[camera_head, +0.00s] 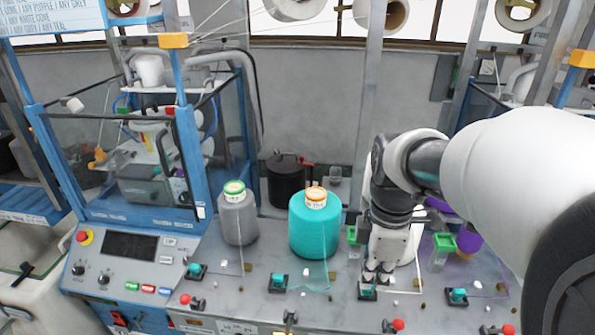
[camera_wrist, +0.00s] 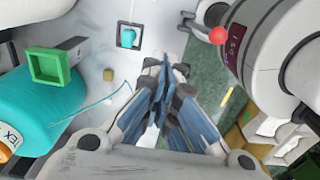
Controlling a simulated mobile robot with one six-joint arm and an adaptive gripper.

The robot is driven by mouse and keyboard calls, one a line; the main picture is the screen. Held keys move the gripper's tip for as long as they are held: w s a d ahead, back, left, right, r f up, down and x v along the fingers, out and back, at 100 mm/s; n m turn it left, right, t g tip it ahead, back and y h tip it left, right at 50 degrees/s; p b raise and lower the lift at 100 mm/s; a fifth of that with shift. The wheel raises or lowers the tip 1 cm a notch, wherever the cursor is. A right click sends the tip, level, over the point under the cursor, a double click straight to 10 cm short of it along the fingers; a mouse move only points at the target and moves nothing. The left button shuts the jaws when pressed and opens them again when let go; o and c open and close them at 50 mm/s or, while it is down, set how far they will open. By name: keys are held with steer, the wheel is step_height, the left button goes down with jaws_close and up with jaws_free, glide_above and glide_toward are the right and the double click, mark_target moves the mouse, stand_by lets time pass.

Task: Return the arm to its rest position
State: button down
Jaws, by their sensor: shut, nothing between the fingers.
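My white arm (camera_head: 500,165) reaches in from the right in the head view and bends down over the machine table. My gripper (camera_head: 378,275) points down near the front of the table, just above or behind a teal knob (camera_head: 367,290); I cannot tell whether they touch. In the wrist view my gripper (camera_wrist: 166,65) has its blue-grey fingers together with nothing between them.
A teal yarn cone (camera_head: 314,232) stands left of my gripper, with a grey cone (camera_head: 238,218) farther left. A green-topped holder (camera_wrist: 50,65) is near the teal cone in the wrist view. Red-knobbed levers (camera_head: 393,326) line the front edge. A blue-framed machine (camera_head: 190,150) stands left.

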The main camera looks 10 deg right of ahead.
steer(key=s+a+f+m+t+b, duration=0.4)
steer(key=s+a+f+m+b, duration=0.4)
steer(key=s+m+b, duration=0.3)
steer(key=s+m, duration=0.1)
steer(key=m, duration=0.2)
steer(key=shift+f, duration=0.15)
